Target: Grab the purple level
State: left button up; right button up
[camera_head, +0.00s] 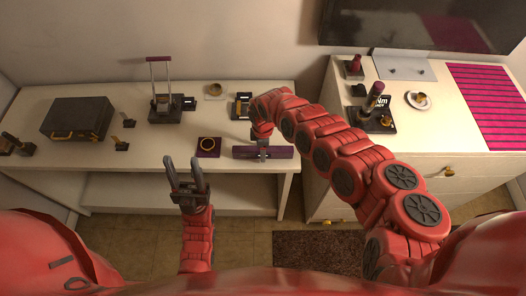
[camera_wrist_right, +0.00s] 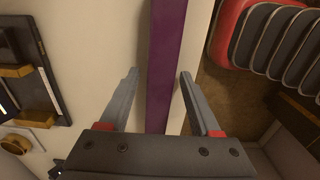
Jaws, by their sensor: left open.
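The purple level (camera_head: 282,153) is a long, narrow bar lying along the front edge of the white desk in the head view. In the right wrist view the level (camera_wrist_right: 166,55) runs between the two fingers of my right gripper (camera_wrist_right: 160,75). The fingers stand apart on either side of it, with a gap at each side. In the head view my right gripper (camera_head: 262,148) is over the middle of the level and hides part of it. My left gripper (camera_head: 184,165) is open and empty, in front of the desk, left of the level.
A purple square pad with a gold ring (camera_head: 209,144) lies just left of the level. A dark case (camera_head: 78,118) and a stand with a purple bar (camera_head: 163,105) are farther left. A white cabinet (camera_head: 430,130) stands to the right, with small items on top.

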grip_shut()
jog(key=shift+r, duration=0.1)
dwell(0.3)
